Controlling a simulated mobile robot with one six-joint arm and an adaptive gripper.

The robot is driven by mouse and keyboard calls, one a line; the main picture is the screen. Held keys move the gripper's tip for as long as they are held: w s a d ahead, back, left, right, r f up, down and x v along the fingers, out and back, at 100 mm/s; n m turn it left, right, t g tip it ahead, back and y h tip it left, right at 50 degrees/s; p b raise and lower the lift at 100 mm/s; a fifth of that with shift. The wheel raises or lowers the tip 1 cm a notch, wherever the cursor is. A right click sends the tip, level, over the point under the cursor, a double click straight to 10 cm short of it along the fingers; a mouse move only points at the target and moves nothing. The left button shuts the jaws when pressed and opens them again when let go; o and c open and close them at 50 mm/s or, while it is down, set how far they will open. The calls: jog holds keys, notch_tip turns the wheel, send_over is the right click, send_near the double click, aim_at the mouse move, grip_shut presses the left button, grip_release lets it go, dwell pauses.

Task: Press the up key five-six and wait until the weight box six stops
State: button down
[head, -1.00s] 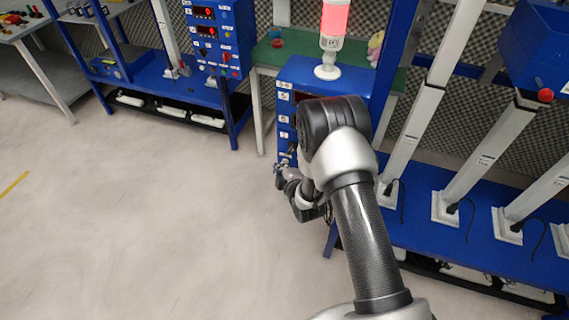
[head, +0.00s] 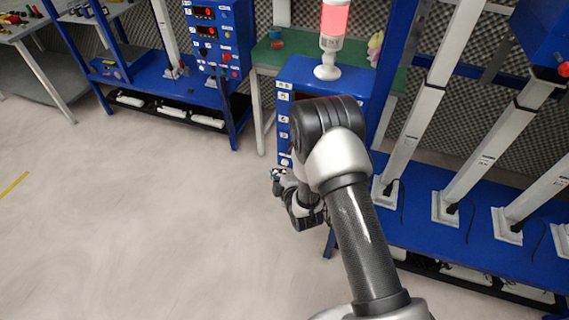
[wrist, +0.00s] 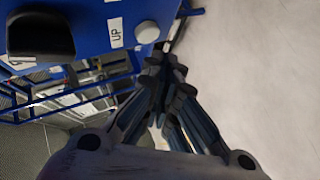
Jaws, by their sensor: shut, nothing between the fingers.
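My gripper (wrist: 166,68) is shut and empty. In the wrist view its fingertips are beside a round white key (wrist: 147,32), with no clear contact. An "UP" label (wrist: 116,32) is next to that key on the blue panel. In the head view my gripper (head: 278,175) is at the lower front of the blue control box (head: 297,72), whose panel is mostly hidden by my arm. A blue weight box (head: 545,38) sits high on a lift column (head: 490,150) at the right, partly out of frame. Its number is not readable.
A red-lit signal lamp (head: 335,22) stands on the control box. Several white lift columns rise from the blue bench (head: 425,230) at right. A black knob (wrist: 40,35) sticks out of the panel. The floor (head: 130,220) at left is clear.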

jog(key=s, duration=0.1)
jog(key=s+a, duration=0.1)
jog(key=s, duration=0.2)
jog(key=shift+a, duration=0.25)
jog(key=shift+r, duration=0.15)
dwell(0.5)
jog(key=s+d+r+m+g+h, duration=0.2)
jog(key=d+r+m, duration=0.3)
jog(key=r, duration=0.7)
jog(key=s+d+r+m+g+h, duration=0.15)
jog(key=d+r+m, duration=0.3)
jog(key=r, duration=0.75)
jog(key=s+d+r+m+g, duration=0.1)
jog(key=s+d+r+m, duration=0.1)
jog(key=s, duration=0.7)
jog(key=s+d+r+m+g, duration=0.1)
jog(key=s+d+r+m, duration=0.2)
jog(key=s, duration=0.7)
jog(key=s+d+r+m+g, duration=0.2)
jog(key=s+r, duration=0.3)
jog(key=s, duration=0.4)
jog(key=shift+s+d+m+h, duration=0.4)
jog(key=shift+d+m, duration=0.25)
jog(key=shift+m, duration=0.2)
jog(key=shift+w, duration=0.1)
